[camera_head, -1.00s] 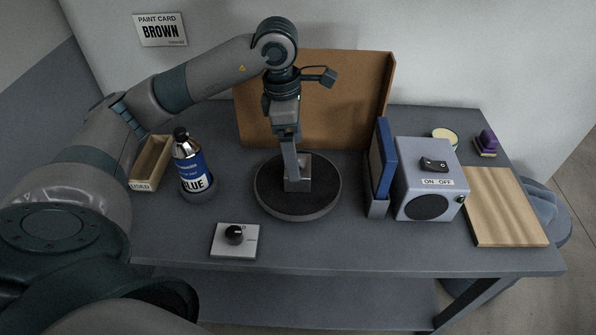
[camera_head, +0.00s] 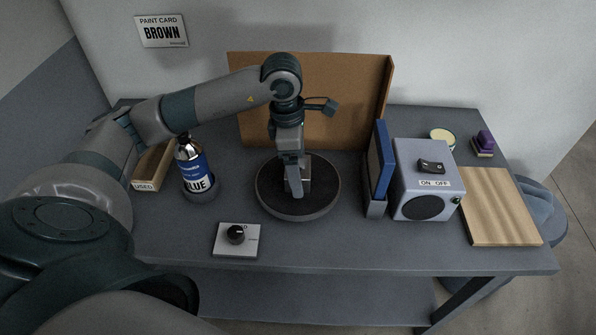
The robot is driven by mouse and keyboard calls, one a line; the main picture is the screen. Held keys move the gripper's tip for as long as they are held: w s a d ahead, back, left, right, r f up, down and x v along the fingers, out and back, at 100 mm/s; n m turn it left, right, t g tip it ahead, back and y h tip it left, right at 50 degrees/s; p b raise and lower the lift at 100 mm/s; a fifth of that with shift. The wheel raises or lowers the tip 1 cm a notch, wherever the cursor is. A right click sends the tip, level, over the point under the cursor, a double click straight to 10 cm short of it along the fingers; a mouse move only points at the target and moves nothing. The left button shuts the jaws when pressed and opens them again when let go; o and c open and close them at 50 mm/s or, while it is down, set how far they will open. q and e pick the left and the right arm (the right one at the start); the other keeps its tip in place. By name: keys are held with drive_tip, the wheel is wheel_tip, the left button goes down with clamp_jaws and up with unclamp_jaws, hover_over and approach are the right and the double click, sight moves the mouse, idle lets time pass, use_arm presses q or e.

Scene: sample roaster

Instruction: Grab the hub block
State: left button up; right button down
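The hub block, a small grey metal block (camera_head: 305,186), stands at the middle of a round dark turntable (camera_head: 328,202). My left gripper (camera_head: 295,188) comes down from above, its fingers pointing down at the block. The near finger covers the block's left part, and the block shows to the right of it. The far finger is hidden, so I cannot tell whether the fingers touch or grip the block. My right gripper is out of view.
A brown board screen (camera_head: 345,100) stands behind the turntable. A blue-labelled spray can (camera_head: 195,170) and a box marked USED (camera_head: 146,185) are left. A knob box (camera_head: 237,239) is in front. A blue panel (camera_head: 381,160) and an ON/OFF box (camera_head: 425,190) stand right.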

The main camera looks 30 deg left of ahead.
sight(307, 168)
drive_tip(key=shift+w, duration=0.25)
use_arm(q)
drive_tip(key=c, duration=1.6)
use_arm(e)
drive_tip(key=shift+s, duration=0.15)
use_arm(q)
drive_tip(key=shift+r, duration=0.2)
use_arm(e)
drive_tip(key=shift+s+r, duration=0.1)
